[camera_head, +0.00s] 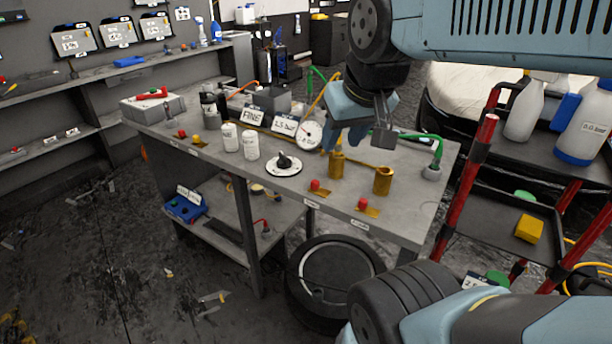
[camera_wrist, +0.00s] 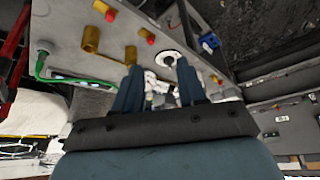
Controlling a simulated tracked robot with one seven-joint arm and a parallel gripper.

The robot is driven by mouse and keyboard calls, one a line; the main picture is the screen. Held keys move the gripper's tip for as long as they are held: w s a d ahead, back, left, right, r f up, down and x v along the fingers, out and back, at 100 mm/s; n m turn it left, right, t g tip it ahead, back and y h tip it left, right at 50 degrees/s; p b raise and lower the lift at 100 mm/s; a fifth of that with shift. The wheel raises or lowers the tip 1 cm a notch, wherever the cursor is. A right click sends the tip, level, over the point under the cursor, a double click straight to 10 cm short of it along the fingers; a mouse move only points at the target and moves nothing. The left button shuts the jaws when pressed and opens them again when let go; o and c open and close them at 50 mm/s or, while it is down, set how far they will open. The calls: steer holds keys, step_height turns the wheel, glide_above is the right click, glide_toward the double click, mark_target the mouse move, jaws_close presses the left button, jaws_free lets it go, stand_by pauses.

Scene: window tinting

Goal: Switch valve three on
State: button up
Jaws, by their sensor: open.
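My gripper (camera_head: 346,138) is open and empty above the back of the grey bench (camera_head: 340,207), near a round white gauge (camera_head: 308,135). Its two fingers also show in the wrist view (camera_wrist: 158,72), with white items partly hidden behind them. Two red knobs on brass bases, a left one (camera_head: 315,185) and a right one (camera_head: 362,204), sit at the bench's front edge. Small labels below them are unreadable, so I cannot tell which is valve three. A black rotary knob on a white disc (camera_head: 284,165) lies left of the gripper; it also shows in the wrist view (camera_wrist: 168,58).
Two white canisters (camera_head: 250,146) stand left of the disc. A green hose (camera_head: 437,150) is at the right end. A red-framed cart (camera_head: 470,190) stands right.

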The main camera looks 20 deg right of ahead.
steer(key=shift+w, duration=0.2)
steer(key=c, duration=0.3)
steer(key=shift+w, duration=0.3)
steer(key=shift+c, duration=0.8)
steer(key=w+m+g, duration=0.1)
steer(key=w, duration=0.1)
steer(key=w+m+g+h, duration=0.1)
steer(key=w, duration=0.2)
steer(key=w+f+m+g, duration=0.1)
steer(key=w, duration=0.1)
steer(key=shift+w+a+m, duration=0.1)
steer(key=shift+w+m, duration=0.2)
steer(key=shift+w, duration=0.1)
jaws_close()
steer(key=w+a+f+m+g+h, duration=0.2)
steer(key=w+a+f+m+h, duration=0.1)
steer(key=w+f, duration=0.5)
steer(key=w+a+f+m+g+h, duration=0.2)
steer(key=w+f+m, duration=0.3)
steer(key=w, duration=0.8)
step_height(320, 180, down, 3)
steer(key=shift+a+f+g+h, duration=0.2)
steer(key=shift+a+g+h, duration=0.1)
steer(key=shift+a+h, duration=0.35)
